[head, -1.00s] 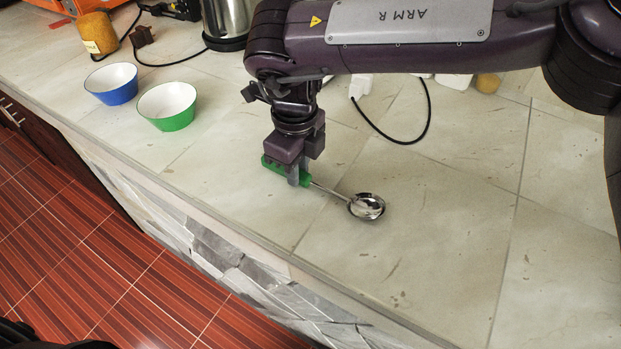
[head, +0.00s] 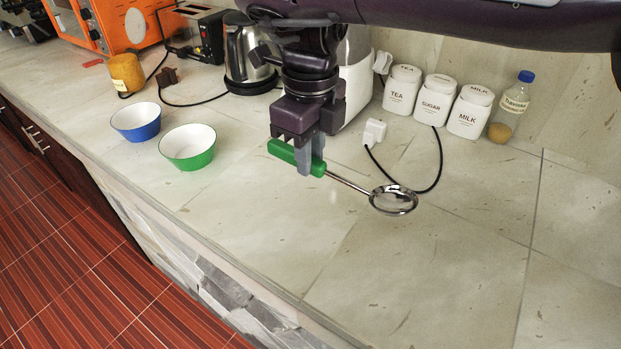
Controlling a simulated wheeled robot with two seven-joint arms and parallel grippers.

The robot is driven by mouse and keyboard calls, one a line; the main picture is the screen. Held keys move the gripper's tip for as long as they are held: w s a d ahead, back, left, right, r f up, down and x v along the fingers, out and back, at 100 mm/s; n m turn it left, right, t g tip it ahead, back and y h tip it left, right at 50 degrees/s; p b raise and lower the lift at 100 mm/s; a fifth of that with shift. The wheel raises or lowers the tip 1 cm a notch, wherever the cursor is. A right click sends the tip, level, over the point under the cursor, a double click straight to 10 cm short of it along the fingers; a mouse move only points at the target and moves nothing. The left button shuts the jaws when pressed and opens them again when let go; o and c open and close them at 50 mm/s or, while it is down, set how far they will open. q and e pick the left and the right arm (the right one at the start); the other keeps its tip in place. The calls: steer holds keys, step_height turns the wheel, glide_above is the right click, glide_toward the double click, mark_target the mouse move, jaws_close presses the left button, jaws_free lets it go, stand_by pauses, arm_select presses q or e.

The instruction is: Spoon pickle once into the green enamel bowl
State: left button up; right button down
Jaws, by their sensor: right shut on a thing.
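My right gripper (head: 311,168) is shut on the green handle (head: 283,152) of a metal spoon (head: 393,200). The spoon is held above the counter, with its round bowl pointing right. It looks empty. The green enamel bowl (head: 188,147), white inside, stands on the counter left of my right gripper. It looks empty. An orange-yellow jar (head: 126,73) with a pale label stands at the back left; I cannot read the label, so I cannot tell whether it holds the pickle. My left gripper is not in view.
A blue bowl (head: 136,122) stands left of the green one. Behind are an orange appliance (head: 125,22), a toaster (head: 207,38), a kettle (head: 250,62), white canisters (head: 436,98) and a blue-capped bottle (head: 511,105). Black cables cross the counter. The front right is clear.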

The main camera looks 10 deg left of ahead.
step_height(320, 180, up, 5)
steer(key=shift+f+p, duration=0.2)
steer(key=shift+p, duration=0.35)
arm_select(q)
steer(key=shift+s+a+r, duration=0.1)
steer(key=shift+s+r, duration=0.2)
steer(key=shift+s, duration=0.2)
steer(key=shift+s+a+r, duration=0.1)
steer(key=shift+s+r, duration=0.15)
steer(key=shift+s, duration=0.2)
arm_select(e)
steer(key=shift+r, duration=0.45)
